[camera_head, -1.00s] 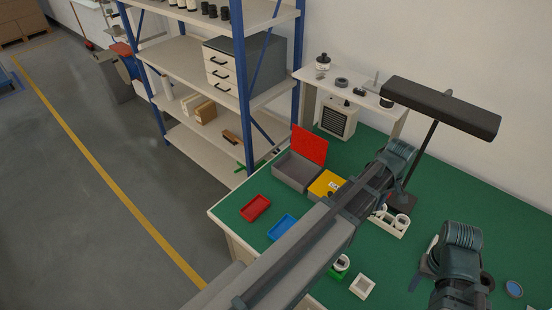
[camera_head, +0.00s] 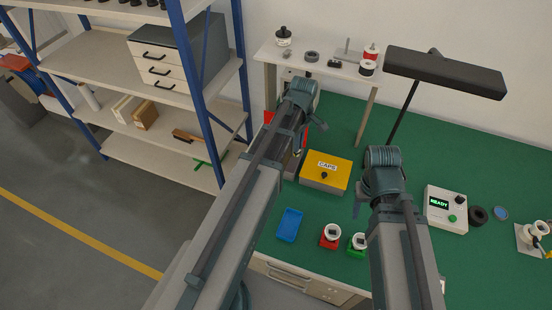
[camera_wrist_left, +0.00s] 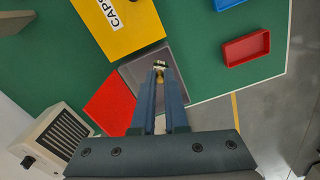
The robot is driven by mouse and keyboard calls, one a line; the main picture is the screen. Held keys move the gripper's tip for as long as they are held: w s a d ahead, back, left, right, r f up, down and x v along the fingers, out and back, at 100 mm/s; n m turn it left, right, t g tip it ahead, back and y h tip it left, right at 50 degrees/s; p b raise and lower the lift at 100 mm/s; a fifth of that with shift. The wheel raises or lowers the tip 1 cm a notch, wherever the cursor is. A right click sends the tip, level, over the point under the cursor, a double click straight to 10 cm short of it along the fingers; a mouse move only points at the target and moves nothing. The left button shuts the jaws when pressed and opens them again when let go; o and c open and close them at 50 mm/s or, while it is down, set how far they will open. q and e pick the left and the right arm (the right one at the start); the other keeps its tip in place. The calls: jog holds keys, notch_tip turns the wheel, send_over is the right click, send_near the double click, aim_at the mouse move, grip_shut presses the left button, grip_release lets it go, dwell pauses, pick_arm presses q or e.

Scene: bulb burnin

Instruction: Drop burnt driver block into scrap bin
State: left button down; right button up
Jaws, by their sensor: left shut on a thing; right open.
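My left gripper (camera_wrist_left: 160,78) is shut on a small piece with pale and brass-coloured parts (camera_wrist_left: 159,66), apparently the driver block, mostly hidden by the fingers. In the left wrist view the fingertips are over an open grey box (camera_wrist_left: 183,62) with a red lid or panel (camera_wrist_left: 111,104), likely the scrap bin. Its height above the box floor is unclear. In the head view my left arm covers most of this box, and the left fingertips are hidden. My right gripper (camera_head: 358,205) is open over the green bench, to the right of the yellow box; its fingers are partly hidden.
A yellow CAPS box (camera_head: 325,172) stands beside the grey box. A blue tray (camera_head: 289,225) and red (camera_head: 330,237) and green (camera_head: 358,245) holders line the front. A red tray (camera_wrist_left: 246,48) is near the edge. A READY tester (camera_head: 446,208) and lamp (camera_head: 445,73) stand right.

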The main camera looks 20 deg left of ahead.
pick_arm(q)
jog(key=w+a+r+n+p, duration=0.1)
jog(key=w+a+n, duration=0.2)
jog(key=a+n, duration=0.65)
jog(key=shift+m, duration=0.35)
jog(key=f+b, duration=0.2)
jog(key=b, duration=0.1)
jog(key=f+b, duration=0.3)
jog(key=shift+s+f, duration=0.2)
jog(key=shift+f, duration=0.15)
jog(key=c, duration=0.9)
grip_release()
jog(key=shift+o, duration=0.2)
jog(key=shift+r, duration=0.2)
